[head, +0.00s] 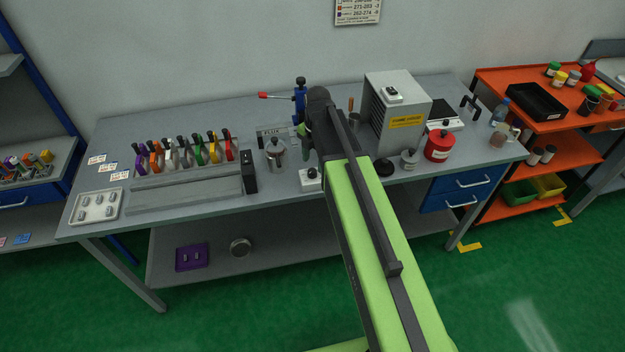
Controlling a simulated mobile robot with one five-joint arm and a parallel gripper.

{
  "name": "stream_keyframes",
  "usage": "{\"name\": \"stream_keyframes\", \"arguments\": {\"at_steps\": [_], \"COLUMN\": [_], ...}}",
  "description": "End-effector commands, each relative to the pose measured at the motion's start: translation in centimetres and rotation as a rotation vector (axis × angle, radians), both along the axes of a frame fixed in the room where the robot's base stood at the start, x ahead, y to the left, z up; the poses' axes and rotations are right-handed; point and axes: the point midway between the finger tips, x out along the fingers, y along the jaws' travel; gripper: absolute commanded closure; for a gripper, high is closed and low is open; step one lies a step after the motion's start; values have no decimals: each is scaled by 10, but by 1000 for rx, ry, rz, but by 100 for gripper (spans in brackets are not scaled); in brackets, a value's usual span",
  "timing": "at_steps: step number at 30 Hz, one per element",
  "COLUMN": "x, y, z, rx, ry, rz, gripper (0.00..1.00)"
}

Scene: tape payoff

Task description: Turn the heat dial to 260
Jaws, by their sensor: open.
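A small white box with a dark round knob (311,175) stands at the front edge of the grey bench, just left of my green arm. Another white unit with a small dark knob on its front (445,125) and a black top stands farther right. A third small white box with a dark knob (392,92) sits on top of the grey cabinet. I cannot tell which one is the heat dial; no scale or pointer is readable. My arm reaches up over the middle of the bench, and my gripper is hidden behind it.
Beside my arm are a metal pot (275,153), a blue stand with a red-tipped lever (299,100), a dark round piece (384,167) and a red canister (438,146). An orange shelf (560,125) stands right.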

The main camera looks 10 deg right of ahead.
Motion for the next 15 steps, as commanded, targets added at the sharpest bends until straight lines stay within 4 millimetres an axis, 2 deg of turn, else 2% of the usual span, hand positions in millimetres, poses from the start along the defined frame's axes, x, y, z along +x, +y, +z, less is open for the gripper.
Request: {"name": "stream_keyframes", "arguments": {"at_steps": [1, 5, 15], "x": [1, 2, 2], "y": [0, 1, 2], "z": [-21, -39, -41], "rx": [0, 0, 0], "ry": [0, 0, 0], "rz": [0, 0, 1], "gripper": [48, 48, 48]}}
